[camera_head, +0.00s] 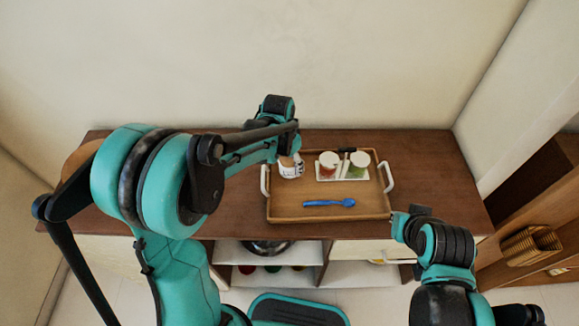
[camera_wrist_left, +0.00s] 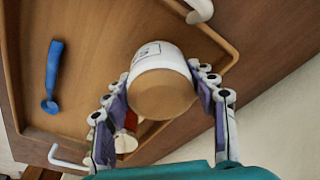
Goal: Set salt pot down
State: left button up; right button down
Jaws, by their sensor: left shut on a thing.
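The white salt pot (camera_head: 290,170) is at the far left corner of the wooden tray (camera_head: 285,210). In the left wrist view the pot (camera_wrist_left: 158,56) shows dark lettering and a tan round face turned to the camera. My left gripper (camera_wrist_left: 160,98) is shut on its sides, one finger on each side. In the head view this gripper (camera_head: 288,155) is mostly hidden by its own arm. I cannot tell whether the pot touches the tray. My right gripper (camera_head: 402,224) is near the cabinet's front right; its fingers do not show clearly.
Two jars, one with red (camera_head: 328,161) and one with green (camera_head: 359,161), stand on a small white dish (camera_head: 343,178) just right of the salt pot. A blue spoon (camera_head: 330,203) lies at the tray's front. White handles (camera_head: 389,177) rise at both tray ends.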

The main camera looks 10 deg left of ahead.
pick_arm(q)
jog(key=shift+f, duration=0.5)
jog(key=shift+f, duration=0.1)
jog(key=o, duration=1.3)
jog(key=shift+o, duration=0.2)
